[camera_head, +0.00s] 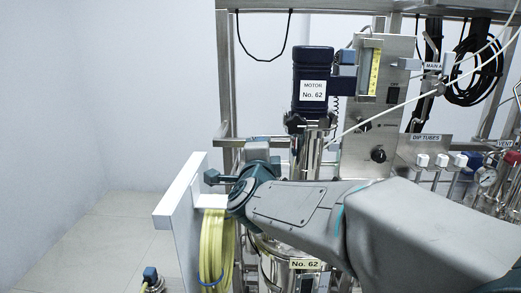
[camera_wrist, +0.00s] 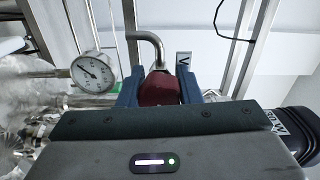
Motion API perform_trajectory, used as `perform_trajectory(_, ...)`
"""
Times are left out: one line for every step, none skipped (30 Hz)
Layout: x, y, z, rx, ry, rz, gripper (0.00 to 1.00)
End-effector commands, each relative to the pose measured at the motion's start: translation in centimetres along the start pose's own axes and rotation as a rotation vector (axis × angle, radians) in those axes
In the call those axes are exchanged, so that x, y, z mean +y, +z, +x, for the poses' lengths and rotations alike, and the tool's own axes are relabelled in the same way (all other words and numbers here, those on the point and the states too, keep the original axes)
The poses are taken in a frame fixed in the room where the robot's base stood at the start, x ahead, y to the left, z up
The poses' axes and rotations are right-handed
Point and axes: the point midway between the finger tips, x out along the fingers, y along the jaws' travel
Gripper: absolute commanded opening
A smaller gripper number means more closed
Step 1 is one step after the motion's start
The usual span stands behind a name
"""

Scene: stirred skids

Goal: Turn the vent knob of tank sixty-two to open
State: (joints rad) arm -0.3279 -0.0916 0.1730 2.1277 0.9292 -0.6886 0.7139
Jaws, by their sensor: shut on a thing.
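In the wrist view, my gripper (camera_wrist: 160,92) has its two blue fingers closed on a dark red knob (camera_wrist: 160,88), one finger on each side. A bent metal pipe rises behind the knob. A tag beside it (camera_wrist: 183,63) shows only a "V". The body of tank sixty-two (camera_head: 305,265) carries a "No. 62" label in the head view, with its motor (camera_head: 313,85) above. My forearm covers part of the tank there, and my fingers are hidden. A VENT label (camera_head: 504,144) shows at the right edge; I cannot tell whether it belongs to the held knob.
A round pressure gauge (camera_wrist: 93,72) sits just left of my fingers in the wrist view. Dip tubes (camera_head: 440,162) and another gauge (camera_head: 486,177) crowd the right. A yellow hose coil (camera_head: 215,245) hangs at left. Floor at far left is clear.

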Motion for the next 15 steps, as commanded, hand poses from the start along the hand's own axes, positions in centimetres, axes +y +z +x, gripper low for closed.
perform_trajectory(-0.06, 0.03, -0.01, -0.001, 0.002, -0.044, 0.08)
perform_trajectory(-0.07, 0.03, -0.01, -0.001, 0.002, -0.072, 0.08)
perform_trajectory(-0.09, 0.02, -0.01, -0.001, 0.002, -0.11, 0.08)
perform_trajectory(-0.11, 0.01, 0.0, 0.0, 0.001, -0.138, 0.08)
perform_trajectory(-0.12, 0.0, 0.0, 0.0, 0.001, -0.167, 0.08)
perform_trajectory(-0.14, -0.01, 0.0, 0.0, 0.001, -0.204, 0.08)
perform_trajectory(-0.14, 0.0, 0.0, 0.0, 0.001, -0.231, 0.08)
perform_trajectory(-0.14, 0.01, 0.0, -0.001, 0.001, -0.256, 0.08)
perform_trajectory(-0.13, 0.03, -0.01, -0.001, 0.001, -0.29, 0.08)
perform_trajectory(-0.13, 0.04, -0.02, -0.002, 0.002, -0.315, 0.08)
perform_trajectory(-0.12, 0.05, -0.02, -0.002, 0.002, -0.34, 0.08)
perform_trajectory(-0.11, 0.05, -0.02, -0.002, 0.002, -0.371, 0.08)
perform_trajectory(-0.1, 0.05, -0.02, -0.002, 0.002, -0.392, 0.08)
perform_trajectory(-0.09, 0.05, -0.02, -0.002, 0.002, -0.414, 0.08)
perform_trajectory(-0.09, 0.04, -0.01, -0.002, 0.002, -0.441, 0.08)
